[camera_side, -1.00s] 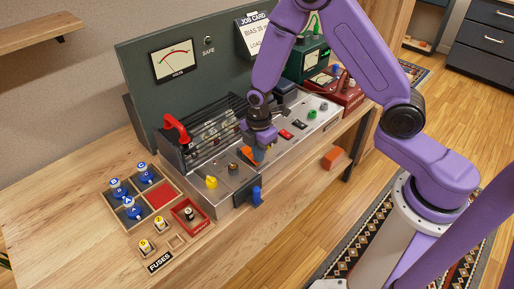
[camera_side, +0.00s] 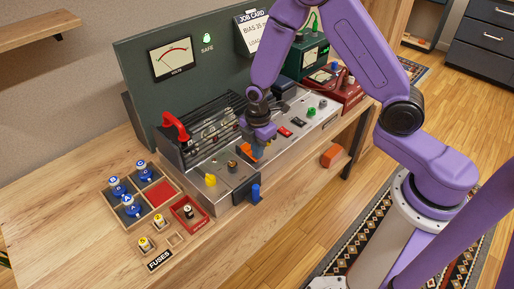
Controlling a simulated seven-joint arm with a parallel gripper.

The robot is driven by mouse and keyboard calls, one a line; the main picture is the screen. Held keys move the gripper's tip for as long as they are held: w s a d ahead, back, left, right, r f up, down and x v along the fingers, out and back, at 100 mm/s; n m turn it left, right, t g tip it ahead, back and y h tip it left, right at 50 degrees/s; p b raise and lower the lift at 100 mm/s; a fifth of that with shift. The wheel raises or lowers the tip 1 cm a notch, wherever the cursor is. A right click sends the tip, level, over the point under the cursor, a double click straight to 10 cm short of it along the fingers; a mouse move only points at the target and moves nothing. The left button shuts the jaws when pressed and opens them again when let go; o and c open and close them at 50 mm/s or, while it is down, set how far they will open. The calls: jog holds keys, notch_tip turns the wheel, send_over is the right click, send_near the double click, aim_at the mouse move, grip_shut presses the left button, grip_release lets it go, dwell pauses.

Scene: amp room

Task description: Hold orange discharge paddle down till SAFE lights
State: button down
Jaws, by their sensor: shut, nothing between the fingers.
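The orange discharge paddle (camera_side: 243,153) is on the grey amplifier chassis (camera_side: 200,184), mostly covered by my gripper. My gripper (camera_side: 257,153) is shut and points down over the paddle, its tip at or touching it; I cannot tell how far down the paddle is pressed. The SAFE lamp (camera_side: 207,38) on the dark green back panel (camera_side: 140,60) glows green. The volts meter (camera_side: 172,58) is to its left on the same panel.
A red lever (camera_side: 175,124) stands at the chassis's left end. A wooden fuse tray (camera_side: 120,219) lies front left. The job card (camera_side: 251,30) hangs at the panel's top. Bare bench lies left.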

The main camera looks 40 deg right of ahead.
jog(key=shift+r, duration=0.6)
notch_tip(320, 180, up, 14)
dwell(0.6)
jog(key=s+d+r+m, duration=0.1)
jog(key=s+r+m, duration=0.1)
jog(key=s, duration=1.1)
jog(key=s+d+r+m, duration=0.2)
jog(key=s+m, duration=0.1)
jog(key=s, duration=1)
jog(key=shift+s, duration=0.25)
jog(key=shift+d, duration=0.1)
dwell(1.7)
